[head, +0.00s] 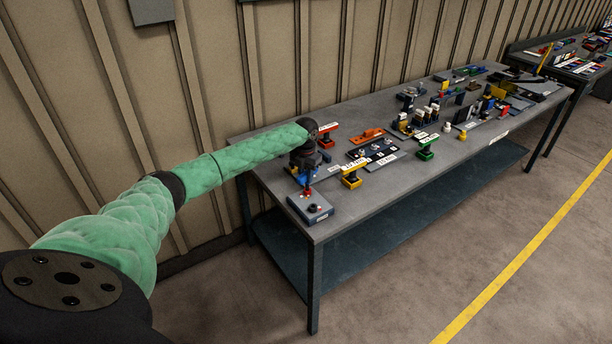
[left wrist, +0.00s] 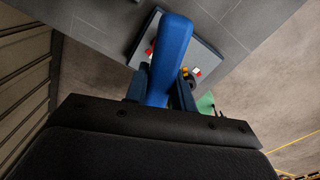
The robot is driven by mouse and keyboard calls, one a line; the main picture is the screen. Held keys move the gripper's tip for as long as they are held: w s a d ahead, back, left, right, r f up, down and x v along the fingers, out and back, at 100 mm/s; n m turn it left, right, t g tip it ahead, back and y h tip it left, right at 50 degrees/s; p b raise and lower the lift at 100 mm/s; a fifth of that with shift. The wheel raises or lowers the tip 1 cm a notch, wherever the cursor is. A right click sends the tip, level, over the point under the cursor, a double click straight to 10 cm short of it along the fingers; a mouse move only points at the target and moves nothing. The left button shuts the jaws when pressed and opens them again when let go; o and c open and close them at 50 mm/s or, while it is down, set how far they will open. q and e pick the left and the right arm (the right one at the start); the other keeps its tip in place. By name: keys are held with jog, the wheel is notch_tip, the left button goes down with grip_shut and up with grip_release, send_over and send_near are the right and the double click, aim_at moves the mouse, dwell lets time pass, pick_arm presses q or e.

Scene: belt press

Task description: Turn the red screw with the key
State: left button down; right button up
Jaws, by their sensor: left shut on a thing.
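My left gripper (head: 304,176) points down at the near left end of the bench, over a grey box (head: 310,207). It is shut on a blue handle, apparently the key (left wrist: 170,50), which fills the middle of the left wrist view between the fingers. The key's tip is hidden. A small red part (head: 307,190) shows just under the gripper, above the box, and may be the red screw. I cannot tell whether the key touches it. In the left wrist view, red bits (left wrist: 150,50) show beside the blue handle. My right gripper is not in view.
Many small parts crowd the far end of the bench (head: 400,185). The front edge is mostly clear. A ribbed wall stands behind.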

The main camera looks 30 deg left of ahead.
pick_arm(q)
jog(key=c, duration=1.1)
grip_release()
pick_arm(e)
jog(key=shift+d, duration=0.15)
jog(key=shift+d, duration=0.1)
pick_arm(q)
jog(key=shift+r, duration=0.4)
jog(key=shift+r+p, duration=0.55)
jog(key=shift+r, duration=1.8)
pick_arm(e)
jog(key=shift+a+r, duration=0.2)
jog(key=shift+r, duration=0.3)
